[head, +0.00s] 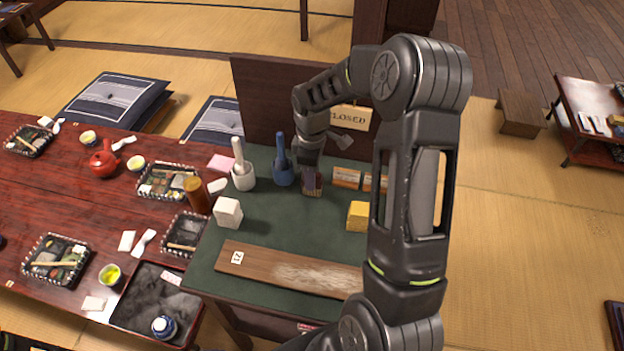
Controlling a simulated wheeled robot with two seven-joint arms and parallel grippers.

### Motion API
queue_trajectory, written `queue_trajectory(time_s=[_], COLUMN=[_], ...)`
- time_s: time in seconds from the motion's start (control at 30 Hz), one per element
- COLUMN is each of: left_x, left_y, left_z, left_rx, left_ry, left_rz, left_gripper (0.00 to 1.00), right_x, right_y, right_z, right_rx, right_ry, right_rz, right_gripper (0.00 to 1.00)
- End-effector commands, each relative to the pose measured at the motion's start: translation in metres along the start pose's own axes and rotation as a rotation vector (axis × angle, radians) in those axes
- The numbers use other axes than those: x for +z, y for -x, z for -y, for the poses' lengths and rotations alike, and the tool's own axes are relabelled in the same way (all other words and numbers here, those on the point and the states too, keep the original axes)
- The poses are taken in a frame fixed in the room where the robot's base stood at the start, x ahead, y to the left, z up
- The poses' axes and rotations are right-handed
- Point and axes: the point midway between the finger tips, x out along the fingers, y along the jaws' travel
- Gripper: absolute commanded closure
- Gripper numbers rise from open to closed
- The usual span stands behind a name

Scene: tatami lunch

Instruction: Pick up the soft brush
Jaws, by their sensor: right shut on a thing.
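My right gripper (310,160) reaches down to the back middle of the green-topped table (280,228). It is shut on a small tan-and-purple thing that looks like the soft brush (312,184). The upper part of the brush is hidden by the gripper, and I cannot tell whether it touches the table. My left gripper is not in view.
Close left of the gripper stand a blue mortar with pestle (284,173) and a white one (242,178). Small boxes (346,177) stand to its right. A white cube (228,212), a yellow cube (357,215) and a wooden board (285,271) lie nearer. A dark panel (262,100) rises behind.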

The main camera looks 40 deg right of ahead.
Motion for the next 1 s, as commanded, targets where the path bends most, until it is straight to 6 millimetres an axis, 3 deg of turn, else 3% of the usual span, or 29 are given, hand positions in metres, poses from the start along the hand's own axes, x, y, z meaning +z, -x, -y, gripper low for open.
queue_trajectory(time_s=[0.23,0.6,0.77,1.0], left_x=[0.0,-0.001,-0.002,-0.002], left_y=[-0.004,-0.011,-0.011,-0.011], left_z=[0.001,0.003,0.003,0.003], left_rx=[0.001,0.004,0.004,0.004], left_ry=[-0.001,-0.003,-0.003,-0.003], left_rz=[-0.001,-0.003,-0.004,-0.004], left_gripper=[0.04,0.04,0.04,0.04], right_x=[-0.001,-0.001,0.0,0.0], right_y=[0.022,0.089,0.1,0.1], right_z=[-0.001,-0.001,0.0,0.0], right_rx=[0.004,0.003,0.001,0.0], right_ry=[0.001,-0.001,0.0,0.0], right_rz=[-0.003,-0.002,-0.001,-0.001], right_gripper=[1.0,1.0,1.0,1.0])
